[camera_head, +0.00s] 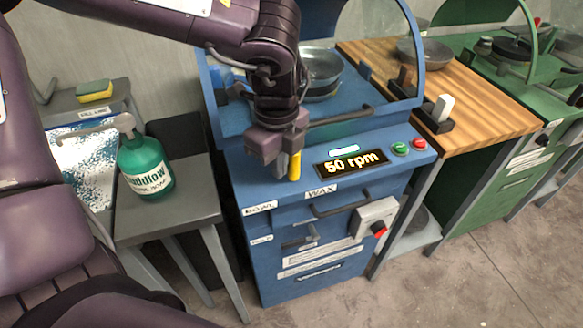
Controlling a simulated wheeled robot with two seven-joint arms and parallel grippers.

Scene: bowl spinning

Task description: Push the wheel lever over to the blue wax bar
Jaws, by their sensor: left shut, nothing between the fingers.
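The blue spinning machine (238,165) stands in the middle, with a display reading "50 rpm" (351,163). A short yellow upright handle (295,166), which looks like the wheel lever, stands on the left of its front panel. My left gripper (277,147) is shut and empty, fingers down, right beside and partly over the yellow handle's top; I cannot tell whether they touch. A metal bowl (321,66) sits inside behind the clear guard, partly hidden by my arm. I cannot make out a blue wax bar. My right gripper is not in view.
A green soap bottle (146,167) stands on the grey table at left, with a yellow sponge (95,91) behind it. Green (400,148) and red (419,144) buttons are beside the display.

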